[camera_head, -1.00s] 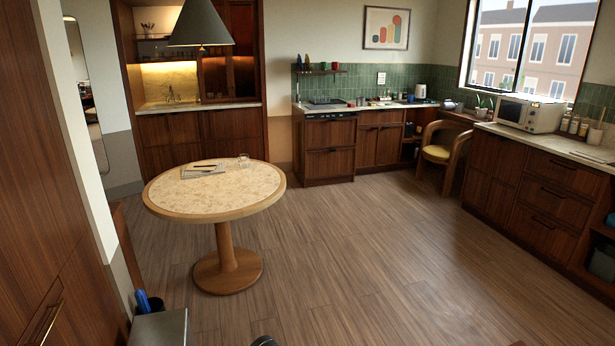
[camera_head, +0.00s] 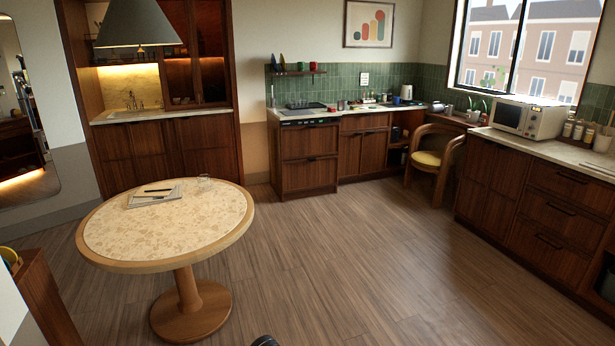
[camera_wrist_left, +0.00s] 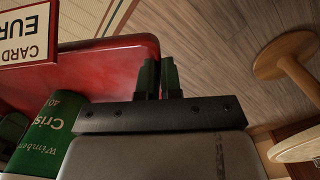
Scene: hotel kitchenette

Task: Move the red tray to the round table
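The round table (camera_head: 225,232) stands at the left of the head view, with a pale speckled top, wooden rim and single pedestal. In the left wrist view, part of its base and rim (camera_wrist_left: 292,150) shows at the right. The red tray (camera_wrist_left: 105,72) fills the left of that view; the head view does not show it. My left gripper (camera_wrist_left: 159,76) has its two dark fingers close together at the tray's edge, apparently shut on it. A green crisps packet (camera_wrist_left: 45,130) and a white card sign (camera_wrist_left: 25,38) lie over the red surface. My right gripper is out of view.
Open wooden floor (camera_head: 340,270) lies right of the table. A wooden unit (camera_head: 45,298) stands at the near left. A chair (camera_head: 432,155) is by the far counter.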

